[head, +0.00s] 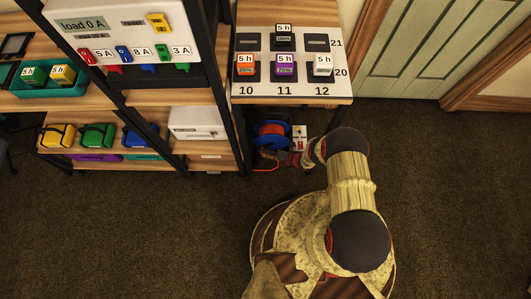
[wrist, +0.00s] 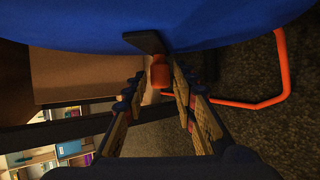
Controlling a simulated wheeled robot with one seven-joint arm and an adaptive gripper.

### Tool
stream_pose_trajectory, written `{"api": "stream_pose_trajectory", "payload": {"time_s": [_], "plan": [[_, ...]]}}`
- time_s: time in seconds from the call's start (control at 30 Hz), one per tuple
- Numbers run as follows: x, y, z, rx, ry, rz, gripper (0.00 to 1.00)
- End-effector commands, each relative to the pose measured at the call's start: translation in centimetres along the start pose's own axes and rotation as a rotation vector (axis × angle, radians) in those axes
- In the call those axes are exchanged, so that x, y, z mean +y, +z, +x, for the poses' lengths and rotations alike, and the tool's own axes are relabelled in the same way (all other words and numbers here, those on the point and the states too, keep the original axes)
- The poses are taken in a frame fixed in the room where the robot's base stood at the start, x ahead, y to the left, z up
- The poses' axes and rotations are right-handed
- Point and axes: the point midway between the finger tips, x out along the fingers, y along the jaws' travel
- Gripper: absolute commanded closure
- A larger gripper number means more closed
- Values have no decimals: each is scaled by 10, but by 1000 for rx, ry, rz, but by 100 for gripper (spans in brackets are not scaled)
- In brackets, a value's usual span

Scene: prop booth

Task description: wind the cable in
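The cable reel (head: 270,136) stands on the floor under the numbered table, its blue drum showing in the head view. In the wrist view the blue drum face (wrist: 190,22) fills the top. A dark crank arm (wrist: 146,41) on it carries an orange-red knob (wrist: 160,74). My gripper (wrist: 160,82) has its two fingers apart, one on each side of the knob; narrow gaps seem to show.
An orange tube (wrist: 284,70) bends down beside the drum. Carpet to the right is clear.

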Motion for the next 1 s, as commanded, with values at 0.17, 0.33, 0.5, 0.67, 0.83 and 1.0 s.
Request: {"api": "stream_pose_trajectory", "payload": {"time_s": [0.17,0.33,0.5,0.67,0.83,1.0], "plan": [[0,0,0,-1,-1,1,63],[0,1,0,-1,-1,1,63],[0,1,-4,-2,-1,2,63],[-1,3,-21,-4,-2,3,63],[-1,3,-52,-5,-2,5,63],[-1,2,-86,-5,-2,4,63]]}}
